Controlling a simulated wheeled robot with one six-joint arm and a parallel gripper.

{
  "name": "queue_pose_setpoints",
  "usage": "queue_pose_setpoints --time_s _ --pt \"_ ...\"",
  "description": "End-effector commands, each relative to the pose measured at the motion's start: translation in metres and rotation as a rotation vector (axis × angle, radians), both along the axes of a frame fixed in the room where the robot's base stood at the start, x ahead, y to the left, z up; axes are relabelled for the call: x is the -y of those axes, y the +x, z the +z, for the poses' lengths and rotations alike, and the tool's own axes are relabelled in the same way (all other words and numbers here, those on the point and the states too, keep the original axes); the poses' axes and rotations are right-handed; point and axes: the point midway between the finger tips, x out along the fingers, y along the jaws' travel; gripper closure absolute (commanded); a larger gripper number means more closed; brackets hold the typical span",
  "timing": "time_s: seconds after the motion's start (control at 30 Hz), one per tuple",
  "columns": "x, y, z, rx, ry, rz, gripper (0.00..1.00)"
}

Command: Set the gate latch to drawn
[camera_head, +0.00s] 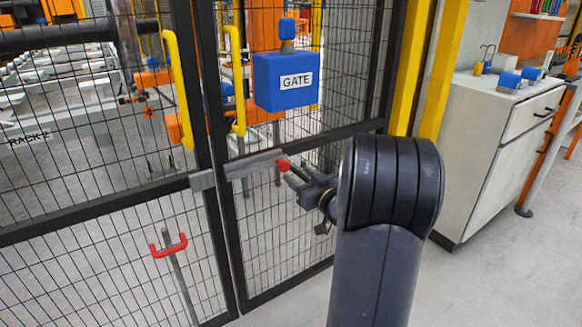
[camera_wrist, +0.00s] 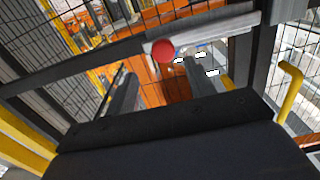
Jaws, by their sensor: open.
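The gate latch is a grey sliding bar (camera_head: 252,163) on the mesh gate, with a round red knob (camera_head: 283,165) at its right end. The bar spans the gap between the two dark gate frames and reaches a grey bracket (camera_head: 202,180) on the left frame. My gripper (camera_head: 292,176) is open and empty beside the knob in the head view. In the wrist view the red knob (camera_wrist: 163,50) appears just beyond and between the fingertips of my gripper (camera_wrist: 158,72). I cannot tell whether either finger touches it.
Yellow handles (camera_head: 178,90) stand on the gate frames. A red-handled rod (camera_head: 168,246) is at lower left. A grey cabinet (camera_head: 505,145) stands at right. Grey floor (camera_head: 490,280) is clear before it.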

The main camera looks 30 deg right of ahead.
Motion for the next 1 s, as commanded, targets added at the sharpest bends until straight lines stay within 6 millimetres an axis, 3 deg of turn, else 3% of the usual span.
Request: queue_pose_setpoints --time_s 0.2,0.63,0.77,1.0 --pt "0.002 -0.028 0.0 -0.001 0.0 -0.002 0.49" --pt "0.001 -0.031 0.0 0.0 -0.001 0.001 0.49" --pt "0.001 -0.023 -0.001 0.0 0.0 0.001 0.49" --pt "-0.002 0.018 -0.002 0.001 0.0 0.005 0.49"
